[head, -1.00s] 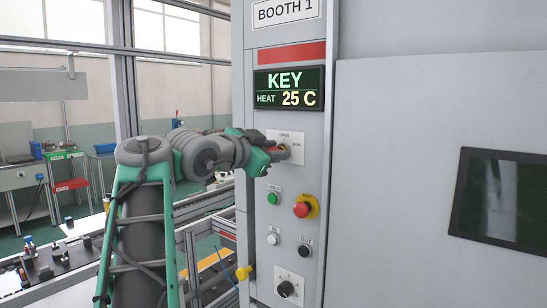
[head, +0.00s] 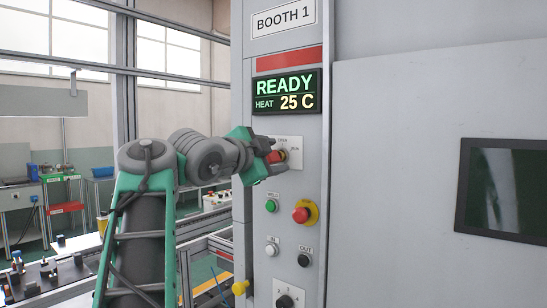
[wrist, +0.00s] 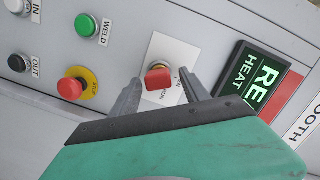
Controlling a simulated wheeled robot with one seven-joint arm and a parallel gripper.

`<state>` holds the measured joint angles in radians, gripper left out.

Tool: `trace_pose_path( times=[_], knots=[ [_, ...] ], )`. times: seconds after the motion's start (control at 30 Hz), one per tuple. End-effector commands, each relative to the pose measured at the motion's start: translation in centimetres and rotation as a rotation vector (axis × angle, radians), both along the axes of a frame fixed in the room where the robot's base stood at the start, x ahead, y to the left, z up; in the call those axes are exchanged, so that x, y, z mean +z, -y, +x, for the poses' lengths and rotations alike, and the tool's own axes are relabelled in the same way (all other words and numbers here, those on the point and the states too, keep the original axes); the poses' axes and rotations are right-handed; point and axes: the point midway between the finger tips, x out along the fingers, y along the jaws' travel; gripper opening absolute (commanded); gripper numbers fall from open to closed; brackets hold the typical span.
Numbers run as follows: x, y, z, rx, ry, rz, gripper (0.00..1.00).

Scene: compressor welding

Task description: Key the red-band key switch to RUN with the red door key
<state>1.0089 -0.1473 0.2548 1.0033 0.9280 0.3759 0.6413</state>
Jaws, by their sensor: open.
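The red door key (wrist: 158,79) sits in the key switch on its white plate (wrist: 161,52). In the wrist view my gripper (wrist: 160,80) is open, with one finger on each side of the key's red head and a gap beside it. The key also shows in the head view (head: 276,157), partly covered by my gripper (head: 272,162). The red band (head: 289,59) is above the switch on the column. The display (head: 289,93) between them reads READY, HEAT 25 C. The plate's RUN mark is partly visible; the key's exact angle is hard to tell.
Below the switch are the green WELD button (head: 271,206), the red stop button (head: 302,214) on its yellow base, the IN button (head: 272,249), the OUT button (head: 304,260) and a black knob (head: 285,301). A flat grey booth panel (head: 400,190) stands to the right.

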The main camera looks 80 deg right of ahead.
Motion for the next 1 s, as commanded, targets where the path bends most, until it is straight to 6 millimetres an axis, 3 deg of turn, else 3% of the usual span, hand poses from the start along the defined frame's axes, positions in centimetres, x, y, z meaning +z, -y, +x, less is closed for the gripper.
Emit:
trace_pose_path(
  times=[0.27,0.6,0.87,0.97,1.0],
  knots=[
    [0.1,-0.9,0.4,0.005,0.001,-0.002,0.54],
    [0.6,-6.9,2.2,0.006,0.0,-0.001,0.54],
    [0.5,-7.5,2.5,0.009,-0.007,0.004,0.54],
    [-0.8,-7.2,5.2,0.082,-0.058,0.035,0.54],
    [-1.9,-7.2,7.3,0.142,-0.099,0.06,0.54]
  ],
)
